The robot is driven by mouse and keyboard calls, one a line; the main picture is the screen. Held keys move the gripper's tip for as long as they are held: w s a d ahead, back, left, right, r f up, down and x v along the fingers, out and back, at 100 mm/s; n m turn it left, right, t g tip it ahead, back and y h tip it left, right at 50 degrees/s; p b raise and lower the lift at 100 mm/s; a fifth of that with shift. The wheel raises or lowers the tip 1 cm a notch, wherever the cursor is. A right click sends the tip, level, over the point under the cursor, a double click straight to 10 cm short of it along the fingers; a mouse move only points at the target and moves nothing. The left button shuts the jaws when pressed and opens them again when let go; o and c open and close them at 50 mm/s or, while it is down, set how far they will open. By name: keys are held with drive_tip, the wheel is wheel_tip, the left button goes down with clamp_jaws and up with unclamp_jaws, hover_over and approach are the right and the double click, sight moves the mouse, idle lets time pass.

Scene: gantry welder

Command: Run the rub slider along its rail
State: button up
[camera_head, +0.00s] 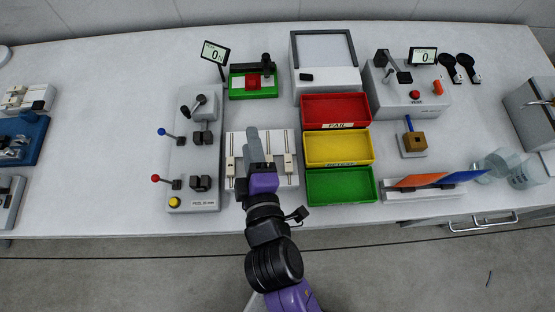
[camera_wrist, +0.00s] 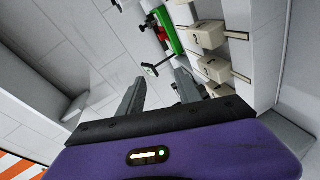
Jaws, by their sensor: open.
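A white slider panel (camera_head: 274,140) with several thin rails lies at the front middle of the table. Small beige slider blocks sit on the rails, one at the left (camera_head: 230,166) and one at the right (camera_head: 289,163). I cannot tell which is the rub slider. In the wrist view, a block marked 2 (camera_wrist: 205,36) and another block (camera_wrist: 215,68) sit on their rails, right of my fingers. My gripper (camera_head: 257,143) hangs over the panel's middle and hides part of it. In the wrist view its fingers (camera_wrist: 161,80) are apart, with no slider between them.
A grey lever console (camera_head: 193,175) stands close left of the panel. Red (camera_head: 335,110), yellow (camera_head: 337,148) and green (camera_head: 340,186) trays stand close right. A green-based fixture (camera_head: 253,82) and a tilted display (camera_head: 215,53) are behind.

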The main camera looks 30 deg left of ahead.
drive_tip(key=s+d+m, duration=0.1)
drive_tip(key=d+m, duration=0.3)
drive_tip(key=d, duration=0.3)
drive_tip(key=shift+r+t, duration=0.3)
drive_tip(key=shift+t, duration=0.1)
drive_tip(key=shift+o, duration=0.2)
drive_tip(key=shift+d, duration=0.1)
